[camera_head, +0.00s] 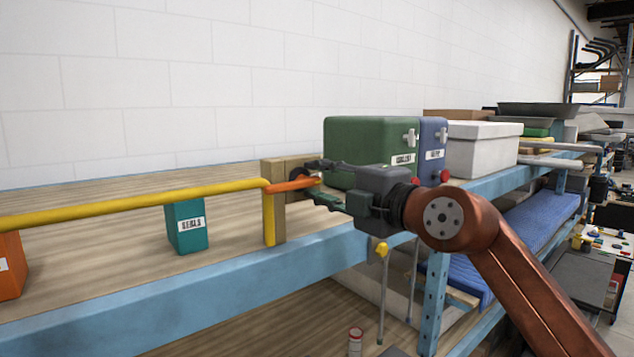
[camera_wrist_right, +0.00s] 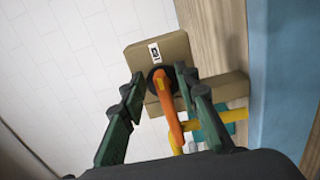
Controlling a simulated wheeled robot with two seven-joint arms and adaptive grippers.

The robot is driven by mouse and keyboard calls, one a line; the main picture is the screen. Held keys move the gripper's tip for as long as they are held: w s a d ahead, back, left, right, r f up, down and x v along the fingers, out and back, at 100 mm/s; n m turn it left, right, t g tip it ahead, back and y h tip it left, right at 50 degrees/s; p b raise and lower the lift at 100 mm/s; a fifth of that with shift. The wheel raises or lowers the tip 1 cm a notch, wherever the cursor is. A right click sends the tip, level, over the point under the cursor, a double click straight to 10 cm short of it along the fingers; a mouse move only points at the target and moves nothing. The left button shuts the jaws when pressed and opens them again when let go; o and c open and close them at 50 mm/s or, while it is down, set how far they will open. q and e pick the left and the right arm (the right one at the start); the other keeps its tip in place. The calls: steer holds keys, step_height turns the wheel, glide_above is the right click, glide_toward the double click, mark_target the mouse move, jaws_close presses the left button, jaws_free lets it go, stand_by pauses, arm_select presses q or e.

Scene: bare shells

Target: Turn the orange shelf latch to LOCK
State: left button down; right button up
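The orange shelf latch (camera_head: 292,184) is mounted on a wooden block (camera_head: 280,222) at the end of a yellow bar (camera_head: 130,203). In the right wrist view its orange handle (camera_wrist_right: 169,112) runs from a dark round pivot down toward the yellow bar. A white label with a dark mark (camera_wrist_right: 155,52) is on the wooden plate by the pivot; I cannot read it. My right gripper (camera_head: 314,177) is open at the latch. In its wrist view the fingers (camera_wrist_right: 160,80) stand on both sides of the handle, with visible gaps. My left gripper is not in view.
A teal labelled box (camera_head: 187,226) stands behind the yellow bar on the wooden shelf. A green case (camera_head: 365,150) stands close beyond my right gripper, with a blue case (camera_head: 433,145) beside it. The blue shelf edge (camera_head: 200,312) runs along the front. A white wall is behind.

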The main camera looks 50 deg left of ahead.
steer(key=shift+s, duration=0.15)
steer(key=d, duration=1.2)
steer(key=shift+s, duration=0.3)
